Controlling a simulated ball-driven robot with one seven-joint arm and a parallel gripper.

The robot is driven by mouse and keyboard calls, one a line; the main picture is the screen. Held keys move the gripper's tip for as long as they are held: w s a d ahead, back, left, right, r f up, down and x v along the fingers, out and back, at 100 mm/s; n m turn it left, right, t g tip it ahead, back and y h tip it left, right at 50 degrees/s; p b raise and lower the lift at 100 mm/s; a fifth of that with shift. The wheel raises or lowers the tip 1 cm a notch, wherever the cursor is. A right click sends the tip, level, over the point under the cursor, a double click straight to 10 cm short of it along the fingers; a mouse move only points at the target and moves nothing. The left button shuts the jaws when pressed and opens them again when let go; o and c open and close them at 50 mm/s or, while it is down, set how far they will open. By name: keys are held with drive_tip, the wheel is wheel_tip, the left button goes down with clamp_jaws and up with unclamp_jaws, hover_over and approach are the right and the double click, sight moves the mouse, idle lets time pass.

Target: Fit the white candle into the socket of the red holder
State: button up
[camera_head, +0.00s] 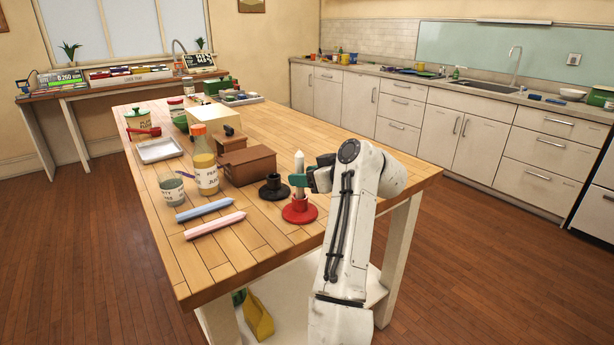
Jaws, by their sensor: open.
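The white candle (299,162) stands upright over the red holder (299,212) near the table's front right part. Its lower end meets the holder's middle; from this view I cannot tell how deep it sits in the socket. My gripper (300,180) is at the candle's mid-height, coming from the right. Its jaws are open, with a green fingertip in front of the candle and hiding part of it. The far finger is mostly hidden.
A black holder (272,188) stands close behind the red one. Brown boxes (248,167), a jar (206,176) and a glass (172,189) are to the left. Blue (205,209) and pink (215,225) candles lie in front.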

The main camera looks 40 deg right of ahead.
drive_tip(key=p+v, duration=0.2)
drive_tip(key=v, duration=0.3)
idle(0.3)
